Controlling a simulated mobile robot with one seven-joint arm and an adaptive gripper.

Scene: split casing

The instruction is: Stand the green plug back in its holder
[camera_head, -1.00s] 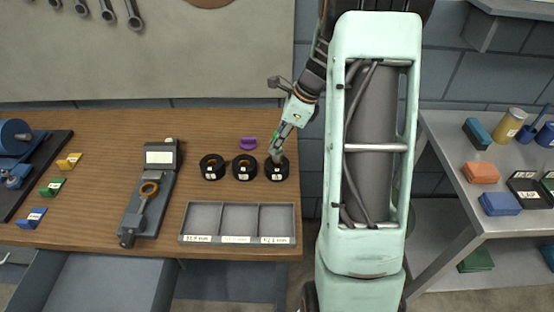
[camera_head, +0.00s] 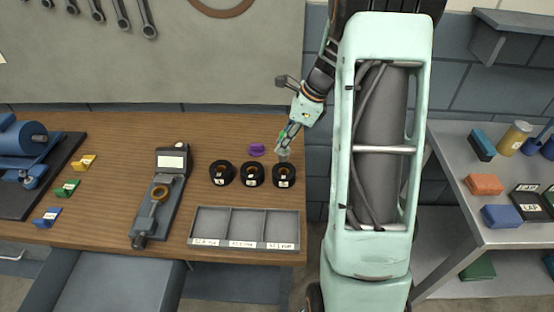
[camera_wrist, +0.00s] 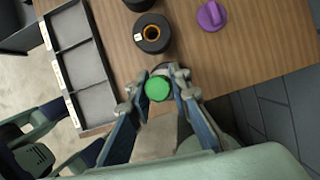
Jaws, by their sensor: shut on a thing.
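The green plug is in my gripper (camera_wrist: 159,92), which is shut on it. In the wrist view its round green top (camera_wrist: 159,88) shows between the two fingers. In the head view my gripper (camera_head: 284,147) is just behind and above the rightmost black ring (camera_head: 284,178); only a little green shows there, and a grey piece hangs at the fingertips. The ring is mostly hidden behind the plug in the wrist view. Two more black rings, the middle one (camera_head: 253,176) and the left one (camera_head: 221,174), stand in a row with it. I cannot tell which is the plug's holder.
A purple knobbed piece (camera_head: 257,149) sits behind the rings. A grey three-compartment tray (camera_head: 245,245) lies in front, empty. A grey measuring fixture (camera_head: 148,215) stands left. The bench's right edge is close to the rings.

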